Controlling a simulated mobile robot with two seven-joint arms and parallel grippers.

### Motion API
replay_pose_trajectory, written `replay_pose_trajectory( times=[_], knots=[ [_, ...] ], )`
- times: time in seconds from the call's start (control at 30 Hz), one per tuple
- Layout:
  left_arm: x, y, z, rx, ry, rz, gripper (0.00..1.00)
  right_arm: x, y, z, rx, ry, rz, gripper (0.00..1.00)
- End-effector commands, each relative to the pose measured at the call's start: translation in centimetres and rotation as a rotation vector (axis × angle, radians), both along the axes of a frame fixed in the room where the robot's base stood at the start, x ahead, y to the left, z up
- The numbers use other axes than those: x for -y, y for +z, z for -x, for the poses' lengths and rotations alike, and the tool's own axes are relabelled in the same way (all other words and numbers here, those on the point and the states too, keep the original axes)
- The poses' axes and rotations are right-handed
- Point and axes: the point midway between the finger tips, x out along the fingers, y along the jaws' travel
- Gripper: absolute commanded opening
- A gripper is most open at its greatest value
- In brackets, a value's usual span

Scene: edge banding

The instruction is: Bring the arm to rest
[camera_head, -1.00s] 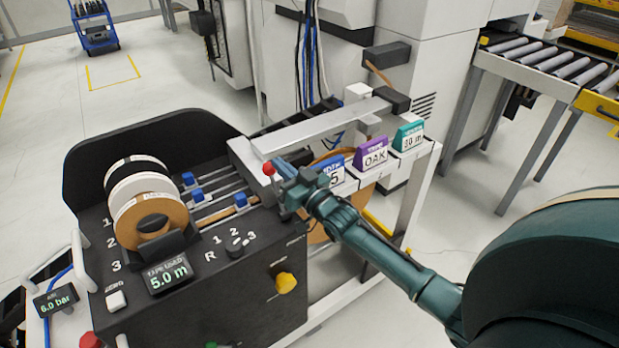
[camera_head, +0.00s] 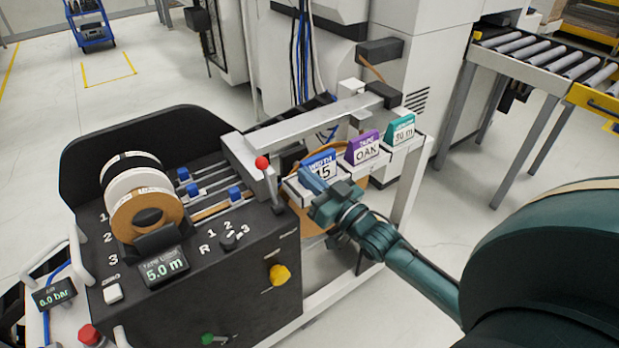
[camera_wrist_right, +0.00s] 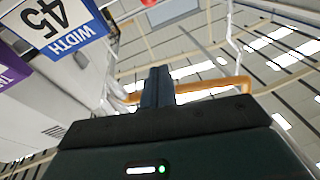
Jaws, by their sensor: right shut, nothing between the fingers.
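My right gripper (camera_head: 308,178) is shut and empty, in front of the blue WIDTH card (camera_head: 322,166) on the machine's right side. In the right wrist view its fingers (camera_wrist_right: 157,84) are together with nothing between them. The WIDTH card (camera_wrist_right: 58,27) is at the upper left there. A lever with a red ball knob (camera_head: 262,162) stands just left of the gripper, apart from it. My right arm comes in from the right. My left gripper is not in view.
The black machine panel (camera_head: 225,285) carries tape rolls (camera_head: 148,210), a 5.0 m display (camera_head: 166,268) and a yellow knob (camera_head: 279,275). Purple OAK (camera_head: 365,150) and teal (camera_head: 401,131) cards stand behind the gripper. A roller conveyor (camera_head: 545,62) is at the upper right. Floor between is clear.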

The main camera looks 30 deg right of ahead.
Motion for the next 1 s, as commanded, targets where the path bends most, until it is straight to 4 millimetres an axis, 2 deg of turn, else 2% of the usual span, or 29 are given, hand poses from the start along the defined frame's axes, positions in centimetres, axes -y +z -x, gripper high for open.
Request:
replay_pose_trajectory(
  times=[0.3, 0.37, 0.43, 0.57, 0.6, 0.7, 0.8, 0.9, 1.0],
  knots=[
    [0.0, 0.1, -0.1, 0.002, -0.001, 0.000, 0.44, -0.1, -0.1, 0.0, -0.004, 0.000, 0.001, 0.00],
    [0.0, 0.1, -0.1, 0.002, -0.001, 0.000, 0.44, -0.5, -0.8, 0.4, -0.023, 0.001, 0.004, 0.00],
    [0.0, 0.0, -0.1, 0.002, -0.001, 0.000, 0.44, -1.5, -2.6, 1.4, -0.075, 0.003, 0.018, 0.00],
    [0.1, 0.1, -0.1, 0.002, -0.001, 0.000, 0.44, -4.9, -8.0, 5.4, -0.251, 0.011, 0.073, 0.00],
    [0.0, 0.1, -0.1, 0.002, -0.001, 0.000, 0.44, -6.1, -9.8, 7.1, -0.317, 0.017, 0.094, 0.00],
    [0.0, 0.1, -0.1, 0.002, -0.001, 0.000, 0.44, -8.9, -13.6, 11.5, -0.474, 0.033, 0.153, 0.00],
    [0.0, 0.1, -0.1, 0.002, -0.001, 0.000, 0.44, -11.0, -16.2, 15.6, -0.607, 0.053, 0.205, 0.00],
    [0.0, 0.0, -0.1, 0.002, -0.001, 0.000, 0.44, -12.4, -17.7, 18.5, -0.698, 0.071, 0.242, 0.00],
    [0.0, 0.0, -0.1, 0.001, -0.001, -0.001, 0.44, -13.0, -18.3, 20.0, -0.745, 0.080, 0.263, 0.00]
  ],
)
